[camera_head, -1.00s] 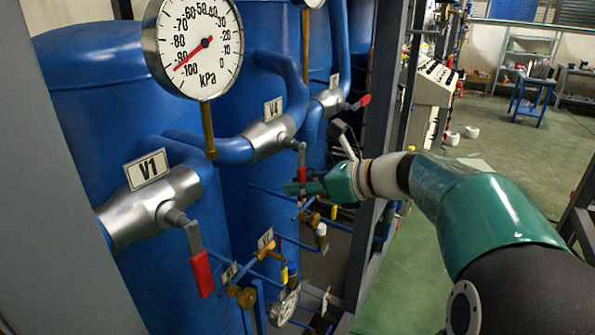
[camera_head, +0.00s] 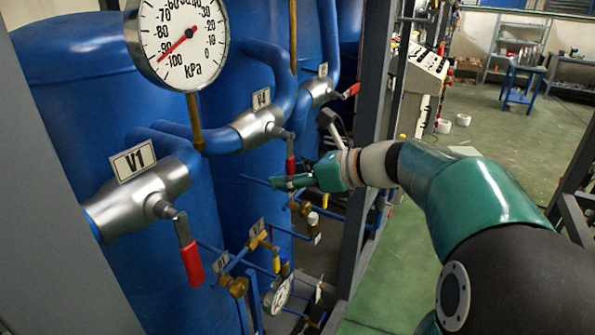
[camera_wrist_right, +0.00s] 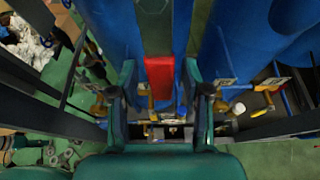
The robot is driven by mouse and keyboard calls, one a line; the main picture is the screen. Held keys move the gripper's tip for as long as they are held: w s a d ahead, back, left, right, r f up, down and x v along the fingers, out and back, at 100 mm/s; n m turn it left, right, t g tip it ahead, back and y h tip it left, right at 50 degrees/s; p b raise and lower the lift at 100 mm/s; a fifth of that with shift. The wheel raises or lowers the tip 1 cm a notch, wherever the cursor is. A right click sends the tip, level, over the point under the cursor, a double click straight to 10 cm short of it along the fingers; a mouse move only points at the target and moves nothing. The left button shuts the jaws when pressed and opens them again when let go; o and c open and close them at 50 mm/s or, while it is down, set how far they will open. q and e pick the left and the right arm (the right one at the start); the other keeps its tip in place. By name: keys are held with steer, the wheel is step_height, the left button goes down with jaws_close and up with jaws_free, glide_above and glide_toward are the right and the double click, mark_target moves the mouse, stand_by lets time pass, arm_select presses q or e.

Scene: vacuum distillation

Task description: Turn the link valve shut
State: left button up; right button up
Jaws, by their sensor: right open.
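The valve tagged V4 (camera_head: 256,128) sits on the blue pipe between the tanks. Its red-sleeved lever (camera_head: 290,165) hangs down. No label reads "link". My right gripper (camera_head: 287,182) is at the lower end of this lever, pointing left. In the right wrist view the red sleeve (camera_wrist_right: 160,80) lies between the two green fingers of my right gripper (camera_wrist_right: 161,85), which are apart with gaps on both sides. In the head view the fingers partly hide the lever's lower end. My left gripper is not in view.
The V1 valve (camera_head: 138,200) with its hanging red lever (camera_head: 192,264) is nearer, at left. A kPa gauge (camera_head: 180,42) stands above. Another red-levered valve (camera_head: 322,90) is behind V4. Small brass valves (camera_head: 236,286) and thin blue pipes lie below. A grey frame post (camera_head: 368,150) stands behind my gripper.

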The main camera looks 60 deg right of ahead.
steer(key=shift+s, duration=0.1)
steer(key=v, duration=1.1)
steer(key=shift+s+r, duration=0.2)
steer(key=shift+s, duration=0.15)
